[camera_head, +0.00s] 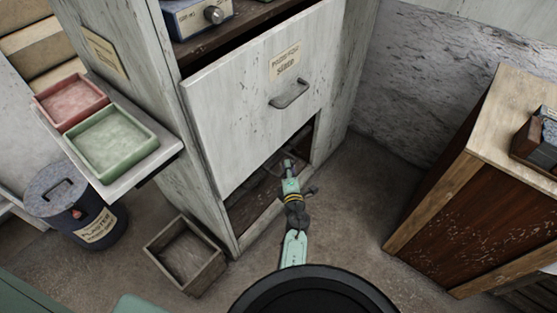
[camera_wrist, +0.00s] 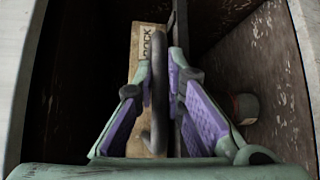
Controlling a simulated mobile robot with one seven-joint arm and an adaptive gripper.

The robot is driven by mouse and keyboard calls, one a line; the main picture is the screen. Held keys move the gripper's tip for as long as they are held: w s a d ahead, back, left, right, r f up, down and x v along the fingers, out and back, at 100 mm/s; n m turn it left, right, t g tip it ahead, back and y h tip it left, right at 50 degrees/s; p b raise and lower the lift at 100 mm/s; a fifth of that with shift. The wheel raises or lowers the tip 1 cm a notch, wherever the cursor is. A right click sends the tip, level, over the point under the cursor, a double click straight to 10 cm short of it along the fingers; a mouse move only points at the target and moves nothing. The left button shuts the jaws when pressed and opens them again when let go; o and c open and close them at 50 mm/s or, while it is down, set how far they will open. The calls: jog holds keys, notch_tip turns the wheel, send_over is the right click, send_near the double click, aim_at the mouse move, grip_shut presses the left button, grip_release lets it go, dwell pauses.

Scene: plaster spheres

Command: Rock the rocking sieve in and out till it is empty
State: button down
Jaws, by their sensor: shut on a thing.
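My gripper (camera_head: 289,164) reaches into the dark opening low in the pale, worn cabinet. In the wrist view its purple-padded fingers (camera_wrist: 160,88) stand on both sides of a grey metal bar handle (camera_wrist: 158,100) and are shut on it. Just behind the bar is a wooden piece (camera_wrist: 135,62) with a label that reads "ROCK", which I take as part of the rocking sieve. The sieve's mesh and whatever lies in it are hidden in both views.
A tilted front panel (camera_head: 232,110) with its own handle (camera_head: 289,93) hangs above the opening. An empty-looking wooden box (camera_head: 187,255) stands on the floor to the left, near a lidded bin (camera_head: 75,205). A wooden cabinet (camera_head: 470,190) stands right. A small round object (camera_wrist: 245,107) lies inside the opening.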

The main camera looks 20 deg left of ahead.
jog(key=s+d, duration=0.2)
jog(key=d, duration=0.3)
jog(key=shift+d+p, duration=0.35)
jog(key=shift+p, duration=0.1)
jog(key=c, duration=1.8)
grip_release()
jog(key=shift+o, duration=0.7)
